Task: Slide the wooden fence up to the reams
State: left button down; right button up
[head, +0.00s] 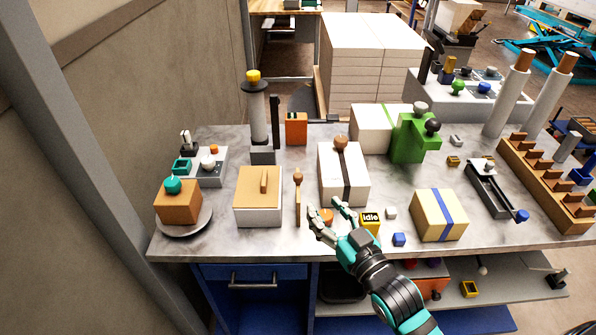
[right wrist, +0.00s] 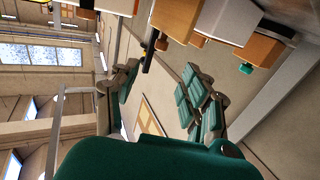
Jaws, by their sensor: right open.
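A thin upright wooden piece with a round knob (head: 298,196), probably the fence, stands on the table, seen nearly edge-on. To its left is a white block with a tan wooden board and handle on top (head: 258,212). To its right is a white block with a black band and brown knob (head: 358,188). I cannot tell for sure which blocks are the reams. My right gripper (head: 326,207) is open at the front of the table, right of the wooden piece and apart from it. Its spread fingers (right wrist: 160,92) show empty in the right wrist view. My left gripper is not in view.
A small orange thing (head: 327,216) and a yellow "Idle" block (head: 370,222) sit close by my right fingers. A cream block with a blue band (head: 439,214) is at the right. A brown block with a teal knob (head: 178,205) stands on a round plate at the left.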

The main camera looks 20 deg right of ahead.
aim_at(301, 179)
jog(key=w, duration=0.4)
jog(key=w+a+p, duration=0.1)
jog(key=w, duration=0.2)
jog(key=w+a, duration=0.1)
jog(key=w, duration=0.3)
jog(key=shift+w+a, duration=0.15)
jog(key=shift+w, duration=0.15)
jog(key=shift+w+a+f, duration=0.1)
jog(key=shift+w, duration=0.3)
jog(key=c, duration=0.9)
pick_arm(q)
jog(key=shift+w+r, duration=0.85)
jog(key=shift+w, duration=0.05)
pick_arm(e)
grip_shut()
